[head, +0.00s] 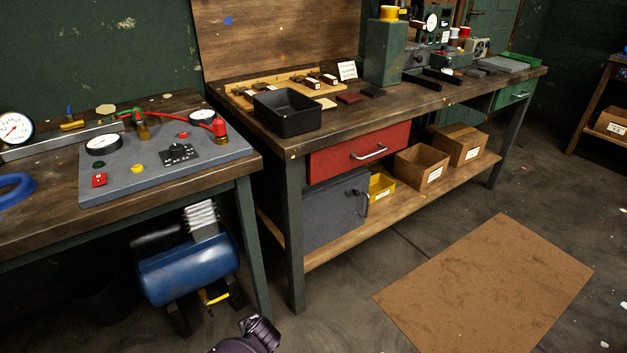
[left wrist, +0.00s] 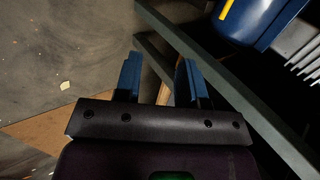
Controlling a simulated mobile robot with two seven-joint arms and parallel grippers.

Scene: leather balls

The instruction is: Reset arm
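My left gripper (left wrist: 159,76) shows in the left wrist view. Its two blue fingers stand apart with nothing held between them. The grey-green frame of a bench (left wrist: 225,80) is beyond and to the right of the fingers, and I see no contact. In the head view a dark purple part of my own arm (head: 247,337) shows at the bottom edge, beside the near bench's leg. The fingers cannot be made out there. My right gripper is in neither view. No leather balls can be made out.
A gauge-panel bench (head: 60,225) stands at left, with a blue compressor (head: 188,268) underneath. A longer workbench (head: 335,125) carries a black bin (head: 287,112) and has a red drawer (head: 358,153). Open floor (head: 350,290) and a brown mat (head: 490,290) lie at right.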

